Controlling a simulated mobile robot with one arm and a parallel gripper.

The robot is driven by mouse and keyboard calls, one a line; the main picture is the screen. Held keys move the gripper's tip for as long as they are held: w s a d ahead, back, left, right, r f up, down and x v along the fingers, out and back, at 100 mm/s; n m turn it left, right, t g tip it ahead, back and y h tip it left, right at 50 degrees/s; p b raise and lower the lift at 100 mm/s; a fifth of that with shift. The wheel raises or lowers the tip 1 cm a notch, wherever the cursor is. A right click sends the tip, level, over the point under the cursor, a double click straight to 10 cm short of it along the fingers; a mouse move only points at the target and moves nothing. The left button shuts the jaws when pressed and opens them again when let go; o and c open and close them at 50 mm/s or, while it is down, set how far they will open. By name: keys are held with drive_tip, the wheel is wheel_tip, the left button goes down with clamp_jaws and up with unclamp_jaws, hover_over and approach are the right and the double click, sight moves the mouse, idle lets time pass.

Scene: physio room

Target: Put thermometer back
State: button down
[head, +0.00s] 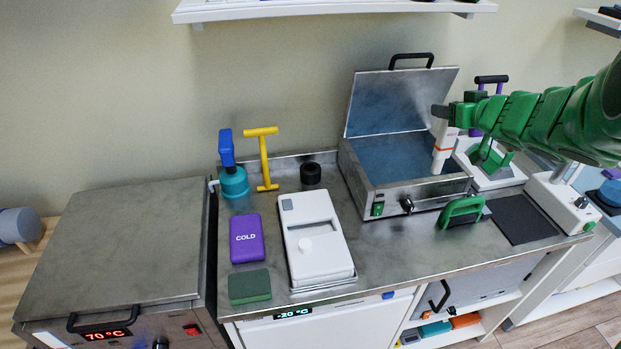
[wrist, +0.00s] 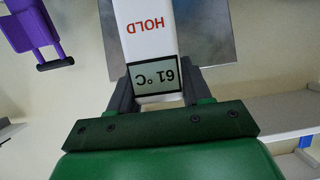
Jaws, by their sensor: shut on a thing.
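The thermometer (head: 441,151) is white with an orange band. It hangs upright from my gripper (head: 447,112), over the right part of the open steel water bath (head: 391,193). I cannot tell whether its lower end touches the water. In the wrist view the thermometer (wrist: 148,32) shows the red word HOLD and a display reading 61 °C, upside down. The jaws of my gripper (wrist: 157,95) are shut on its body around the display.
The bath's lid (head: 395,103) stands open behind. A white device (head: 316,236), a purple COLD pack (head: 246,238), a green block (head: 249,287), a black ring (head: 310,173) and a yellow T-handle (head: 264,158) occupy the counter. A green-handled tool (head: 461,211) stands before the bath.

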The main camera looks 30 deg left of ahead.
drive_tip(key=s+a+n+g+y, duration=0.2)
drive_tip(key=s+a+n+g, duration=0.15)
drive_tip(key=a, duration=1.05)
drive_tip(key=s+a+n+g+y, duration=0.1)
drive_tip(key=s+a+n+g, duration=0.25)
drive_tip(key=a, duration=0.95)
drive_tip(key=a+f+g, duration=0.1)
drive_tip(key=a+f, duration=0.3)
drive_tip(key=f, duration=0.3)
drive_tip(key=w+a+f+n+g, duration=0.1)
drive_tip(key=a+f, duration=0.3)
drive_tip(key=f, duration=0.4)
drive_tip(key=shift+a+n+y, duration=0.3)
drive_tip(key=shift+a, duration=0.05)
drive_tip(key=shift+f, duration=0.15)
drive_tip(key=shift+c, duration=2.4)
unclamp_jaws()
